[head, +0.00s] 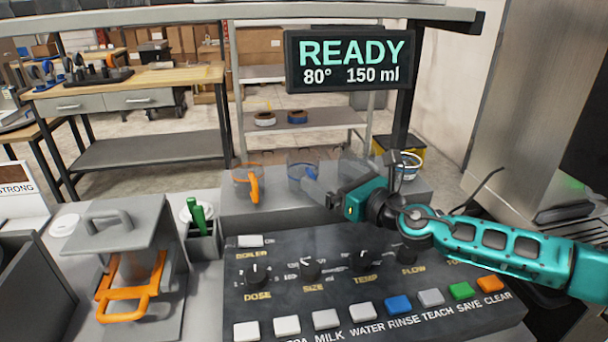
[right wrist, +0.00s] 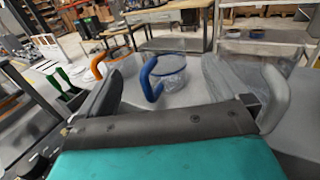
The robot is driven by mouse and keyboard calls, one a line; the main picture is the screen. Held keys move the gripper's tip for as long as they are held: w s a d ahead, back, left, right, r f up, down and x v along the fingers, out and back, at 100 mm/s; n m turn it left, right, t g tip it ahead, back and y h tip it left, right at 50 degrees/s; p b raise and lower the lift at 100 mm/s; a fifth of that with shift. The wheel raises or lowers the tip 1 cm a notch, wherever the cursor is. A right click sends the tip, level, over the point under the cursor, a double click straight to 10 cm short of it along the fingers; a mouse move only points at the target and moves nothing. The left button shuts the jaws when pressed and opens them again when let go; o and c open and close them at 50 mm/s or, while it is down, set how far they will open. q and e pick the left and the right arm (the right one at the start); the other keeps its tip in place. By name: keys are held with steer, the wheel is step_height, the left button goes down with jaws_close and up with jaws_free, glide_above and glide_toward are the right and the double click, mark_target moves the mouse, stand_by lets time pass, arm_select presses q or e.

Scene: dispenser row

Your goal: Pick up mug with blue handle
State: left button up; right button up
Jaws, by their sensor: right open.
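The mug with the blue handle (head: 302,171) is clear and stands upright on the grey raised ledge (head: 270,200) behind the control panel. In the right wrist view, its blue handle (right wrist: 149,80) faces me and its blue rim shows ahead of the gripper. My right gripper (head: 324,188) is open and empty, just right of and in front of this mug. I cannot tell whether a finger touches it. In the right wrist view, the dark gripper (right wrist: 175,108) spans the bottom, with the blue handle between its sides. My left gripper is not in view.
A clear mug with an orange handle (head: 252,186) stands to the left. A clear mug with a grey handle (right wrist: 275,98) stands close to the right finger. The control panel (head: 330,285) with knobs and buttons lies in front. A display (head: 347,62) hangs above.

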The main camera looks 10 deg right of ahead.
mark_target(313, 165)
steer(key=shift+b+x, duration=0.3)
steer(key=shift+x, duration=3.15)
steer(key=shift+w+d, duration=0.1)
steer(key=shift+d, duration=0.1)
steer(key=c, duration=1.1)
